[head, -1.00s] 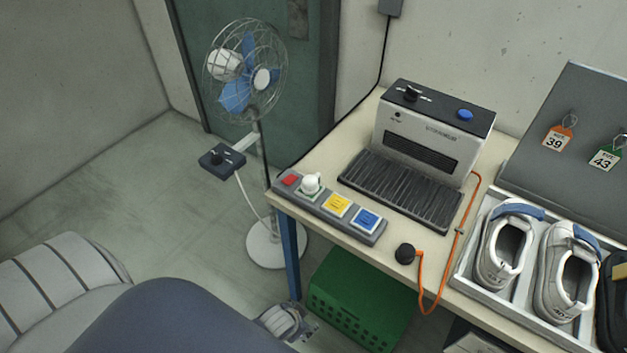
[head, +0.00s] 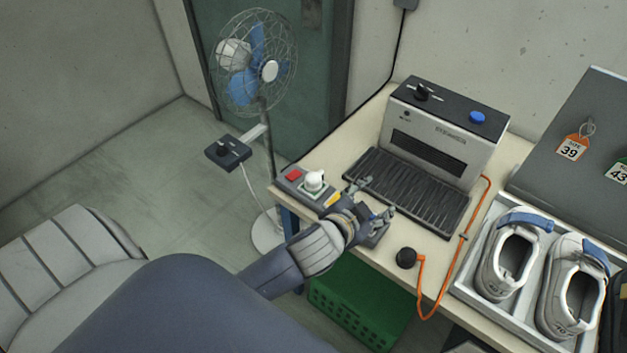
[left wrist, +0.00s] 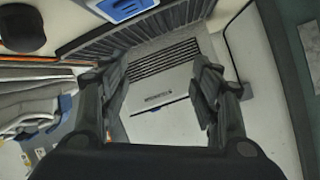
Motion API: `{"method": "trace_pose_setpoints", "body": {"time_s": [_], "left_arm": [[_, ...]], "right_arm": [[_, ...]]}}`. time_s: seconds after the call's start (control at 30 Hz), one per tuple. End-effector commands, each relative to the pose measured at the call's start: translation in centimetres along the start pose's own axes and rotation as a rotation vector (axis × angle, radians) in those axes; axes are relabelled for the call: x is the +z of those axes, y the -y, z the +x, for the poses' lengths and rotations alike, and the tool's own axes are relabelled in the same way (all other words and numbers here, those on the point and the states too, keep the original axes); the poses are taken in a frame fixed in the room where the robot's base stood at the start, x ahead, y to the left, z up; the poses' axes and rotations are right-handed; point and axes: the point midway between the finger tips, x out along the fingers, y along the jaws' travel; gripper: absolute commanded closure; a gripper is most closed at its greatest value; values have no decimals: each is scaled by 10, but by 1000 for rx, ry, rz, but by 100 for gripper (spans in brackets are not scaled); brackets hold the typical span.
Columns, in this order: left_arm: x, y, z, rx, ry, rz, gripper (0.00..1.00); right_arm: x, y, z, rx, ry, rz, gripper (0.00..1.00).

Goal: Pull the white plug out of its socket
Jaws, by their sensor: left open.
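The white plug (head: 313,181) stands upright in the power strip (head: 292,188) at the table's left front edge. It sits in the socket beside the red switch (head: 293,174). My left gripper (head: 378,197) is open and empty, above the strip's right end, to the right of the white plug and apart from it. It hides much of the yellow and blue sockets. In the left wrist view its open fingers (left wrist: 158,88) point toward the grey machine (left wrist: 160,115), and the white plug does not show. My right gripper is not in view.
The machine (head: 440,135) with its ribbed mat (head: 410,195) stands behind. A black plug (head: 406,257) on an orange cord lies at the front edge. Shoes in a tray (head: 468,278) are at right. A fan (head: 255,65) stands left, a green crate (head: 350,305) below.

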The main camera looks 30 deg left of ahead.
Motion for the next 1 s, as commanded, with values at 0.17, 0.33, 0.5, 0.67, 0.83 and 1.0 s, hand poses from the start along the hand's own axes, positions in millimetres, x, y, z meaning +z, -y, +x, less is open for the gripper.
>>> {"method": "trace_pose_setpoints", "body": {"time_s": [0.17,0.33,0.5,0.67,0.83,1.0], "left_arm": [[-84,5,10,-36,-280,150,43],[-167,-8,0,-40,-587,345,43],[-226,-40,-24,5,-886,592,43],[-247,-78,-46,94,-1117,856,43],[-229,-112,-58,244,-1285,1169,43],[-181,-122,-50,446,-1344,1500,43]], "right_arm": [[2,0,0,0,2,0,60],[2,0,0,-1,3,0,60],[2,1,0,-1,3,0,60],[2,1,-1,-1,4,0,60],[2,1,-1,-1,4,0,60],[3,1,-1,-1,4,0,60]]}}
